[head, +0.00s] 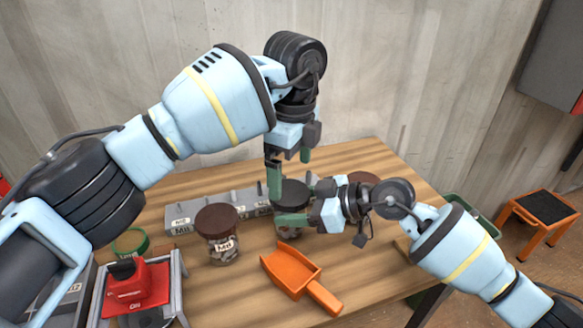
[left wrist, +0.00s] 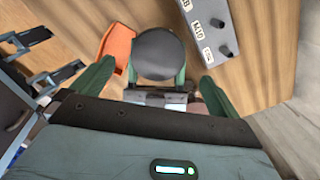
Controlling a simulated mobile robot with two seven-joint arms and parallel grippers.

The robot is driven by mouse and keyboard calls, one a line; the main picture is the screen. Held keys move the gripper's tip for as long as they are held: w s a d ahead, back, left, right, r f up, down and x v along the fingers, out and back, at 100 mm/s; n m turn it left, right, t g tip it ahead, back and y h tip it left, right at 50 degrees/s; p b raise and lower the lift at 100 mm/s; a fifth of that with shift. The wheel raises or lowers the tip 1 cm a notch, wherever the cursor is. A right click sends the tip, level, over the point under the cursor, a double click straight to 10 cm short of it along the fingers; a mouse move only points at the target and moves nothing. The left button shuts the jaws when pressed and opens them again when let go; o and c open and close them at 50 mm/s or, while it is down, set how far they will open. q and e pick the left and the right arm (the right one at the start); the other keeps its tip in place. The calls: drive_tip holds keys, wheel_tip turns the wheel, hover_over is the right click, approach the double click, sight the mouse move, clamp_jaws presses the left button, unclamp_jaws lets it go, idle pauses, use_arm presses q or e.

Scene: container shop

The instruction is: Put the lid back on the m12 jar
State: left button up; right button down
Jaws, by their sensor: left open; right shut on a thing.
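A jar with a dark grey lid (head: 291,192) on top stands on the table; its label is hidden, so I cannot read whether it is m12. The lid also shows as a dark round disc in the left wrist view (left wrist: 160,52). My right gripper (head: 298,206) is shut on this jar from the right side, one finger across its front. My left gripper (head: 289,176) points down over the jar and is open, its fingers on either side of the lid. In the left wrist view, gaps show between the fingers (left wrist: 157,74) and the lid.
An orange scoop (head: 288,272) lies in front of the jar. A brown-lidded jar (head: 217,235) stands to the left. A grey labelled block (head: 182,216) runs behind. A red device (head: 125,288) and a green-lidded jar (head: 130,241) are at the front left. A brown round top (head: 363,177) shows behind my right gripper.

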use_arm(q)
drive_tip(key=shift+r, duration=0.15)
use_arm(e)
drive_tip(key=shift+r, duration=0.15)
use_arm(q)
wheel_tip(320, 180, up, 12)
drive_tip(key=shift+d, duration=0.15)
idle(0.4)
use_arm(e)
drive_tip(key=shift+c, duration=1.4)
unclamp_jaws()
drive_tip(key=shift+d, duration=0.1)
use_arm(q)
drive_tip(key=shift+s+r+p, duration=0.25)
drive_tip(key=shift+r+p, duration=0.15)
drive_tip(key=shift+r, duration=0.5)
use_arm(e)
drive_tip(key=v, duration=0.7)
drive_tip(key=shift+s+d+r, duration=0.15)
drive_tip(key=shift+d, duration=0.1)
